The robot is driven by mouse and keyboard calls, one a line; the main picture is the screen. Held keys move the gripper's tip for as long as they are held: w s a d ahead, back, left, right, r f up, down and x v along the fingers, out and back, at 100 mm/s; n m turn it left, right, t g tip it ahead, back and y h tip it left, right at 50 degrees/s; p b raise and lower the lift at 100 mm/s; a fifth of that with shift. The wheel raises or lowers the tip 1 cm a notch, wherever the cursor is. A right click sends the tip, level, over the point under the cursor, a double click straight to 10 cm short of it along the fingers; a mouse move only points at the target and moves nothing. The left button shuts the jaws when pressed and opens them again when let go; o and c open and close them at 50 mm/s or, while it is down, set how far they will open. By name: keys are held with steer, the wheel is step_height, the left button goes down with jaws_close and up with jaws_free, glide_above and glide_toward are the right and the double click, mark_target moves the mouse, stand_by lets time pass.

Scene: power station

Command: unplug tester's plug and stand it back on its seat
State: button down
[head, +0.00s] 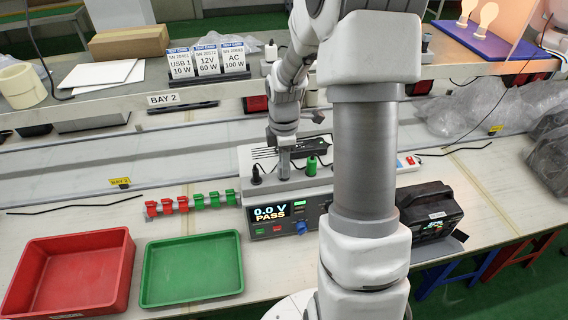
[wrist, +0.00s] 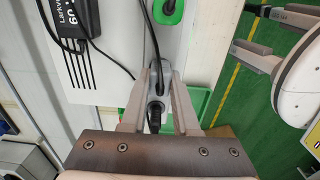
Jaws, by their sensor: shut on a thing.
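The tester (head: 285,217) is a grey box on the bench. Its display reads 0.0 V PASS. My gripper (head: 284,170) is low over the tester's top, fingers pointing down. In the wrist view, its two fingers (wrist: 160,78) are closed around a dark plug (wrist: 156,88) with a black cord. The fingers hide much of it, and I cannot tell whether it is seated in a socket. A second black plug (head: 256,176) stands upright just left of the gripper. A green plug (head: 311,166) stands to the right, apart from the fingers.
A black adapter (head: 300,149) lies behind the gripper. Red and green clips (head: 190,203) stand in a row left of the tester. A red bin (head: 70,275) and a green tray (head: 192,268) are front left. A black unit (head: 430,212) stands right.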

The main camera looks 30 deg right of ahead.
stand_by(0.5)
steer(key=c, duration=0.6)
jaws_free()
